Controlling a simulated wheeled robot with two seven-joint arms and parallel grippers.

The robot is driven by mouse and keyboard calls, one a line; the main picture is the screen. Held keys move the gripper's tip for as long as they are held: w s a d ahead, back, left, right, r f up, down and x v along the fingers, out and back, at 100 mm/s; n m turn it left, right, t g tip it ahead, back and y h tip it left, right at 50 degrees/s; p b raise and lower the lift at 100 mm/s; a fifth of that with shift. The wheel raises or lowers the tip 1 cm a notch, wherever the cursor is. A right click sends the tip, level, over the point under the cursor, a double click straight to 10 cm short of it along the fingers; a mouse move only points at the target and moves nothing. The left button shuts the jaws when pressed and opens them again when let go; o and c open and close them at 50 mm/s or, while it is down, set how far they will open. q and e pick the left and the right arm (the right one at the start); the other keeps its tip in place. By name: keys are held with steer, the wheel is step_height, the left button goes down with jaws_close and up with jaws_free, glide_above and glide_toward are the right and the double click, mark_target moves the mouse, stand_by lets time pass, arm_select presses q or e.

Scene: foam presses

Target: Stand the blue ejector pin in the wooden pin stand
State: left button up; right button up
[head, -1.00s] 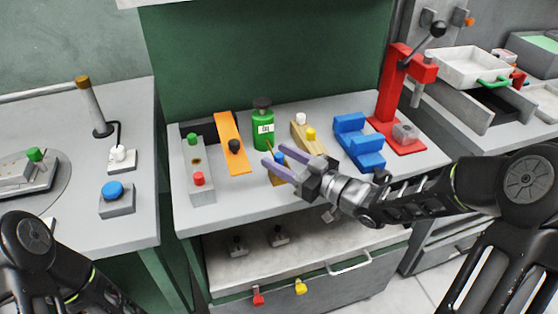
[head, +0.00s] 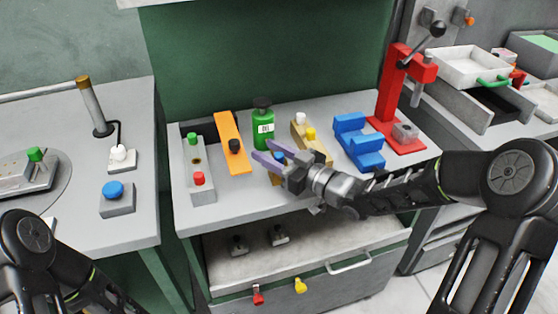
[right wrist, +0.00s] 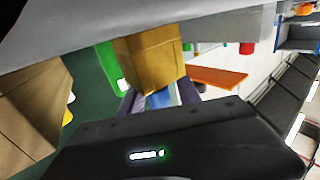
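The blue ejector pin shows in the right wrist view as a blue piece (right wrist: 160,98) between the two fingers, against the end of a small wooden block (right wrist: 152,58). The gripper's purple fingers are apart, one on each side of the pin; firm contact is not visible. A longer wooden stand (head: 319,150) with white and yellow knobs is just behind and right. I cannot tell which wooden piece is the named stand. My left gripper is out of view.
The bench's front strip is clear.

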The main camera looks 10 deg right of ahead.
jaws_close()
stand_by(0.5)
step_height(320, 180, up, 10)
steer(key=shift+p, duration=0.45)
steer(key=shift+r, duration=0.1)
stand_by(0.4)
steer(key=d+p, duration=0.6)
steer(key=d, duration=0.5)
steer(key=shift+r+p, duration=0.2)
steer(key=shift+p, duration=0.1)
